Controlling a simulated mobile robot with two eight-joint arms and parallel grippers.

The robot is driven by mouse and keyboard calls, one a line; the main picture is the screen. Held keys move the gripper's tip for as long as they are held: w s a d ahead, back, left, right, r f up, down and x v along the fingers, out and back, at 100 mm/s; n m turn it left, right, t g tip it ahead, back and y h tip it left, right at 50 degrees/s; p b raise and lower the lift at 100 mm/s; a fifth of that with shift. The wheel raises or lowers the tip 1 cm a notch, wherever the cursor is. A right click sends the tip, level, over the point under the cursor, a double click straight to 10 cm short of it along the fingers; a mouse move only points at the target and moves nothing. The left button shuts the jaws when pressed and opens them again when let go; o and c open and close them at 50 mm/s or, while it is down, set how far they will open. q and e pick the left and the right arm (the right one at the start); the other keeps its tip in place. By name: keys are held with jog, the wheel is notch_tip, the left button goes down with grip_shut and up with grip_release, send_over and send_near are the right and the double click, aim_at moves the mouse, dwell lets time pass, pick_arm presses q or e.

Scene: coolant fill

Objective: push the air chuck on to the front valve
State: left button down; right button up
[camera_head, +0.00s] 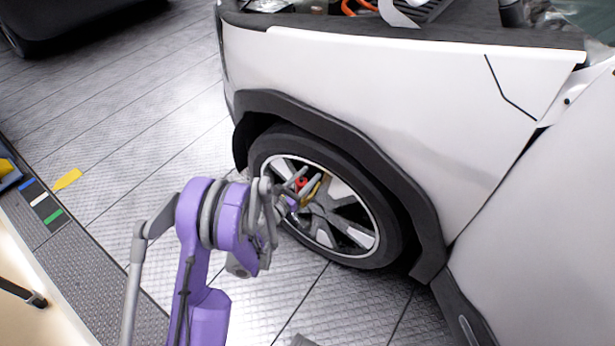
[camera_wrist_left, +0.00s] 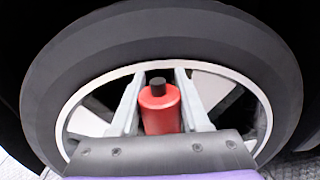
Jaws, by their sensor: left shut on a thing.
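My left gripper (camera_head: 296,187) is in front of the car's front wheel (camera_head: 350,236), close to its spokes. It is shut on the air chuck, a red cylinder with a black end (camera_wrist_left: 160,108). In the left wrist view the two grey fingers of the gripper (camera_wrist_left: 159,78) flank the chuck, and its black end points toward the wheel. In the head view only a bit of the red chuck (camera_head: 300,183) shows. I cannot make out the front valve in either view, nor whether the chuck touches it. My right gripper is not in view.
The dark wheel arch (camera_head: 335,125) and white fender (camera_head: 370,90) close in around the wheel. A yellow tag-like piece (camera_head: 67,179) lies on the floor beside a grey mat (camera_head: 90,270) at the left. The metal floor left of the wheel is clear.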

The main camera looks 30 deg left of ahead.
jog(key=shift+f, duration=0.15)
pick_arm(q)
jog(key=shift+f+b, duration=0.3)
jog(key=shift+f, duration=0.75)
dwell(0.4)
jog(key=shift+c, duration=1.5)
grip_release()
